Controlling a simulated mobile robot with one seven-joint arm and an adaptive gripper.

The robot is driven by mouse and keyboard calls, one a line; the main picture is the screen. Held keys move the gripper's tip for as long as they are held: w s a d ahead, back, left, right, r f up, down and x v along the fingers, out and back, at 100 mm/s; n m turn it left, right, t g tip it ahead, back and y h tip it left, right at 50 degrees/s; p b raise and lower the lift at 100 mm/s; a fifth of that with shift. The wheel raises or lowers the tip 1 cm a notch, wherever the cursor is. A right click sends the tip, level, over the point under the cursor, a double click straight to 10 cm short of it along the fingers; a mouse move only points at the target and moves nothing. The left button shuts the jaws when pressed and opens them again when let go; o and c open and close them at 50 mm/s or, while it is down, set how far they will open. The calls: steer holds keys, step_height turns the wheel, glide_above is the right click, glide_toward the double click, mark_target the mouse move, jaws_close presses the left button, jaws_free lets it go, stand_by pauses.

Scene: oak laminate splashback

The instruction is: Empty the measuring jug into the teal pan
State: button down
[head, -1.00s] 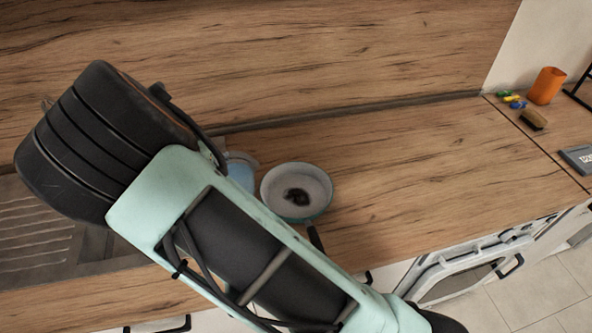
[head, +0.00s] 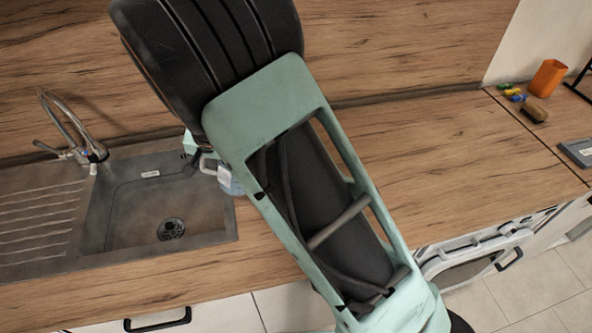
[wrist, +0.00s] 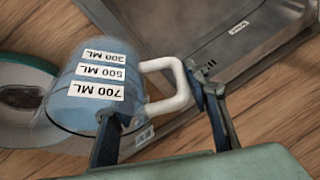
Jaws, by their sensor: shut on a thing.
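The measuring jug (wrist: 75,100) is clear blue with a white handle (wrist: 178,90) and labels for 300, 500 and 700 ML. My gripper (wrist: 152,92) is shut on the jug, with the handle side between its fingers. In the head view a small part of the jug (head: 229,181) shows beside my arm. The teal pan (wrist: 40,62) is at the left of the wrist view, partly behind the jug, with something dark in it. My arm hides the pan in the head view. Whether the jug is clear of the counter, and what it holds, I cannot tell.
A sink (head: 130,215) with a tap (head: 75,140) lies left of the jug. The wooden counter (head: 440,160) is clear to the right of my arm. An orange cup (head: 548,78), a brush (head: 534,113) and small coloured items (head: 514,94) stand at the far right.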

steer(key=shift+w+d+r+m+y, duration=0.1)
steer(key=shift+d+r+m+y, duration=0.05)
steer(key=shift+d+r+y, duration=0.7)
steer(key=shift+w+d+r+m+y, duration=0.15)
steer(key=shift+d+r+y, duration=0.4)
steer(key=shift+r, duration=0.5)
steer(key=shift+s+d+r+y+b, duration=0.25)
steer(key=shift+d+r+y+b, duration=0.45)
steer(key=shift+d+r+b, duration=0.5)
steer(key=shift+d+r+m+y+b, duration=0.25)
steer(key=shift+d+y+b, duration=0.55)
steer(key=shift+b, duration=1.25)
steer(key=shift+d+r+m+t+y, duration=0.25)
steer(key=shift+d+r+y, duration=0.15)
steer(key=shift+r+y, duration=0.25)
steer(key=shift+d+r+m+t+y, duration=0.2)
steer(key=shift+d+r+y, duration=0.15)
steer(key=shift+r+y, duration=0.25)
steer(key=shift+d+r+y, duration=0.6)
steer(key=shift+d+y, duration=0.05)
